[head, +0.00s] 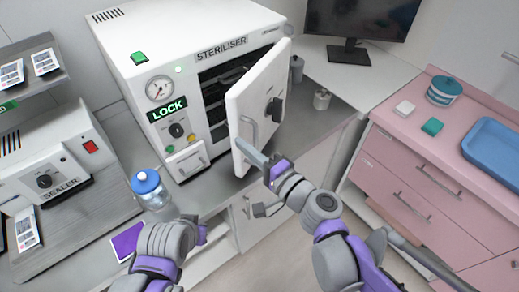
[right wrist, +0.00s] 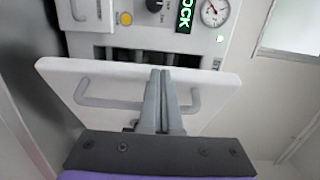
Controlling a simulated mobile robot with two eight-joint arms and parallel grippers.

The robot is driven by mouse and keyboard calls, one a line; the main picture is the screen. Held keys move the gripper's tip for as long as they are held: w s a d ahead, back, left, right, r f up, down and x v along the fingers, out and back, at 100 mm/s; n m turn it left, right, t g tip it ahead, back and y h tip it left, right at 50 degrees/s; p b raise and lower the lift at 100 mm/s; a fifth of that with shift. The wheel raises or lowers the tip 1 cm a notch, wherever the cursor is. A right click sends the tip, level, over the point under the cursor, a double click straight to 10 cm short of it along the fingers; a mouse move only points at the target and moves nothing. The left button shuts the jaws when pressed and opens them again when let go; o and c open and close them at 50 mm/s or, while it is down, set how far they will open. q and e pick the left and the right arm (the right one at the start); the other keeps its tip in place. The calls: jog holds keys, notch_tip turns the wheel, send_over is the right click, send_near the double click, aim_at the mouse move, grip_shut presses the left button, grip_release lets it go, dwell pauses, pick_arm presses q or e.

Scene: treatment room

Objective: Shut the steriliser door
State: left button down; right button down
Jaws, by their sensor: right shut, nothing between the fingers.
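The steriliser (head: 185,60) is a white box on the counter with a gauge and a green LOCK display; its front also shows in the right wrist view (right wrist: 130,40). Its white door (head: 262,92) stands partly open, swung out to the right, with dark shelves showing behind it. The door has a grey bar handle (head: 247,128) and a dark knob. My right gripper (head: 262,158) is shut and empty at the door's lower front edge. In the right wrist view its fingers (right wrist: 160,75) overlap the door's face between the handle's ends; contact is unclear.
A sealer (head: 50,180) stands further left. A small metal jar (head: 322,99) and a monitor (head: 360,20) are behind the door. A pink cabinet (head: 430,170) is at right.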

jog(key=w+a, duration=0.4)
jog(key=a, duration=0.4)
jog(key=shift+a, duration=0.25)
jog(key=shift+d, duration=0.1)
